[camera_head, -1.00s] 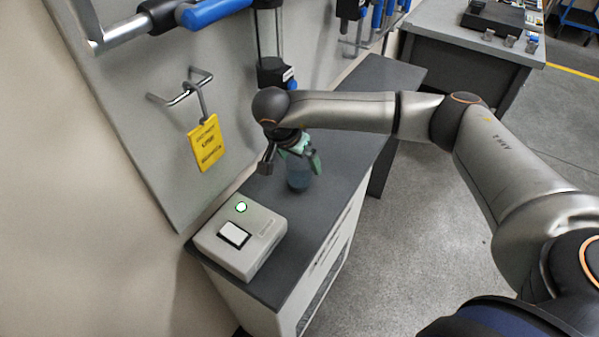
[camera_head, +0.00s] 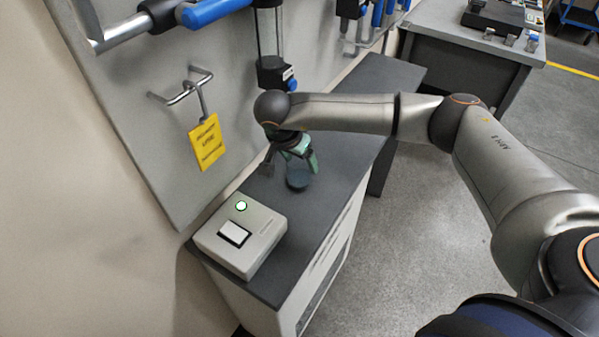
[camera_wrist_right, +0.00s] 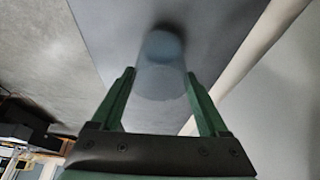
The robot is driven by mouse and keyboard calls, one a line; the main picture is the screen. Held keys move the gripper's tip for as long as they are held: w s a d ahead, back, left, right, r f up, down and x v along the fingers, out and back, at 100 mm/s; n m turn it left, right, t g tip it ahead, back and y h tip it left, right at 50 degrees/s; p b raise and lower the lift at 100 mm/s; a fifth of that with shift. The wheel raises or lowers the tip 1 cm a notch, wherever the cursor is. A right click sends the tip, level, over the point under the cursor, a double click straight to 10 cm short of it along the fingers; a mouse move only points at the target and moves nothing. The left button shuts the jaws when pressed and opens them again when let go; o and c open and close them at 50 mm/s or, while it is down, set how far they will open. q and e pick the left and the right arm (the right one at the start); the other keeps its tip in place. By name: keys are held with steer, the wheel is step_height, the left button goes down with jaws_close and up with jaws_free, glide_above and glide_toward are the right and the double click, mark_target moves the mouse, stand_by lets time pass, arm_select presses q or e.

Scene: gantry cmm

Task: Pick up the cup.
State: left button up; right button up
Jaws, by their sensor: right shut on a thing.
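My left gripper is not in view.
A grey box (camera_head: 240,238) with a lit green button stands on the near end of the bench top (camera_head: 345,165). A yellow tag (camera_head: 207,143) hangs on the wall panel to the left. Another grey bench (camera_head: 470,60) stands at the back right.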

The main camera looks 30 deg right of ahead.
steer(key=shift+c, duration=0.9)
steer(key=shift+a+r, duration=0.1)
